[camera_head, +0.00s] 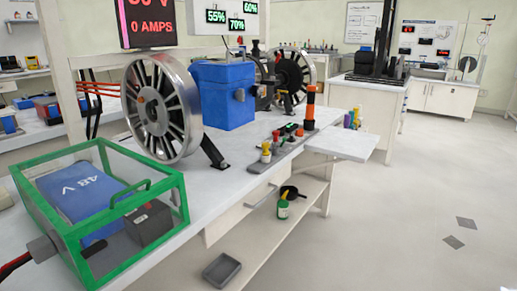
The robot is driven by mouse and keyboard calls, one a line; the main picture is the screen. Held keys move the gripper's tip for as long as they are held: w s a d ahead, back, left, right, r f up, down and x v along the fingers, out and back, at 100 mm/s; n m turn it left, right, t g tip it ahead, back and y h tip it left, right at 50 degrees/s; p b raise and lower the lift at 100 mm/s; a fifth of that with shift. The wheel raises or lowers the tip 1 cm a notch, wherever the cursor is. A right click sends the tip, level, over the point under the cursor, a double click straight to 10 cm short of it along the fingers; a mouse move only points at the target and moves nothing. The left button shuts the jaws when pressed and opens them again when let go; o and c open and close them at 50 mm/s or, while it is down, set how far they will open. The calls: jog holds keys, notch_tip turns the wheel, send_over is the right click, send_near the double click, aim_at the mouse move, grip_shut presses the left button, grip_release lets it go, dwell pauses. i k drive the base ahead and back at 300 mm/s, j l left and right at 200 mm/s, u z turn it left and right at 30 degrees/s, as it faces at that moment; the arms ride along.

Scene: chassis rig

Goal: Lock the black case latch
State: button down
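No black case with a latch can be clearly made out in the head view. A dark grey box (148,222) sits inside a green-framed clear case (178,190) on the near bench, beside a blue block marked 48 V (75,195). A black stacked unit (377,65) stands on a white bench farther back; it is too small to show any latch. My gripper is not in view.
A large spoked wheel (162,108) and a blue box (226,97) stand on the bench (215,172). A row of coloured knobs (285,140) lies along its right side. A grey tray (222,270) is on the lower shelf.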

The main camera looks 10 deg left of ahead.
aim_at(96, 244)
jog(key=u, duration=1.9)
